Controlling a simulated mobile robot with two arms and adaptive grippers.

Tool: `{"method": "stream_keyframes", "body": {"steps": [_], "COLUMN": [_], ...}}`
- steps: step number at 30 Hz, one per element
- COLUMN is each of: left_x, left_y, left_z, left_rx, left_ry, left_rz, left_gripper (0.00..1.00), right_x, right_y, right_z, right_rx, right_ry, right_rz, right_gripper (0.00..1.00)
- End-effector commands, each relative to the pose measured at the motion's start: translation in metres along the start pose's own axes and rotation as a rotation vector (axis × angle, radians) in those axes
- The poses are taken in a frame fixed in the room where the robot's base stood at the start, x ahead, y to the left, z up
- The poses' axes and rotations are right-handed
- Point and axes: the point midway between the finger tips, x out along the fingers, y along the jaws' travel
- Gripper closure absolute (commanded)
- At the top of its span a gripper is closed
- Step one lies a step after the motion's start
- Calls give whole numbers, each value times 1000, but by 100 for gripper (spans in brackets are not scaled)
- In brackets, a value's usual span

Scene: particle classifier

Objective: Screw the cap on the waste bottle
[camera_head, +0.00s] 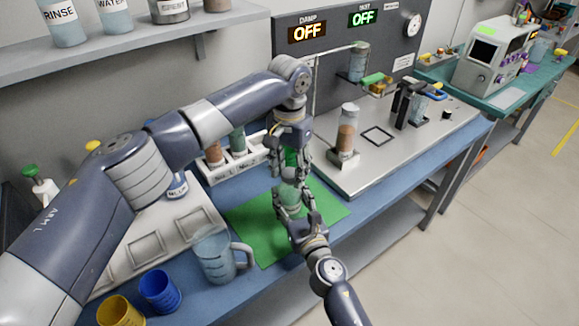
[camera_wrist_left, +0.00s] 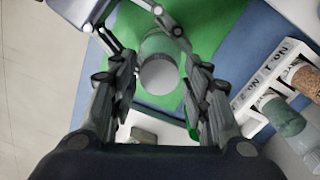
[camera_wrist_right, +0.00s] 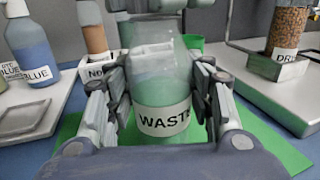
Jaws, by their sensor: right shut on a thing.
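The waste bottle (camera_wrist_right: 160,95), clear with green liquid and a "WASTE" label, stands upright above the green mat. My right gripper (camera_head: 293,208) is shut around its body. My left gripper (camera_head: 290,162) points down from above, close over the bottle's top. In the left wrist view its fingers (camera_wrist_left: 158,88) are spread apart. A pale grey round top (camera_wrist_left: 158,75) shows beyond and between them, with a gap on both sides. I cannot tell for certain whether this disc is the cap or the bottle's own top. The head view hides the bottle's mouth behind the fingers.
The green mat (camera_head: 245,220) lies on the blue bench. A clear jug (camera_head: 217,258) stands left of it, with blue (camera_head: 160,290) and yellow (camera_head: 120,312) cups nearby. A white rack (camera_head: 240,160) of bottles stands behind. A metal plate with instruments (camera_head: 365,165) lies to the right.

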Motion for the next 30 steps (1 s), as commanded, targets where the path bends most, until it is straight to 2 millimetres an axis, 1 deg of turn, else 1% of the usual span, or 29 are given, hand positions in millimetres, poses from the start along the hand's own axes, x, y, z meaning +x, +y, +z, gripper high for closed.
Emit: {"method": "stream_keyframes", "body": {"steps": [1,2,3,4,13,14,15,16,17,26,30], "left_x": [0,0,0,0,0,0,0,0,0,-1,-10], "left_y": [0,0,0,0,0,0,0,0,0,0,0], "left_z": [0,0,0,0,0,0,0,0,0,0,-1], "left_rx": [0,0,0,0,3,3,3,3,3,3,4], "left_ry": [0,0,0,0,0,0,0,0,0,0,2], "left_rz": [0,0,0,0,-1,-1,-1,-1,-1,0,0], "left_gripper": [75,82,91,96,97,64,55,48,45,45,45], "right_x": [0,0,0,0,0,0,0,0,0,0,0], "right_y": [0,0,0,0,0,0,0,0,0,0,0], "right_z": [-1,-1,-1,-1,-1,-1,-1,-1,-1,-1,-1], "right_rx": [-1,-1,-1,-1,-1,-1,-1,-1,-1,-1,-1], "right_ry": [1,1,1,1,1,1,1,1,1,1,1], "right_rz": [-1,0,-1,-1,0,0,-1,-1,-1,0,0], "right_gripper": [100,100,100,100,100,100,100,100,100,100,100]}}
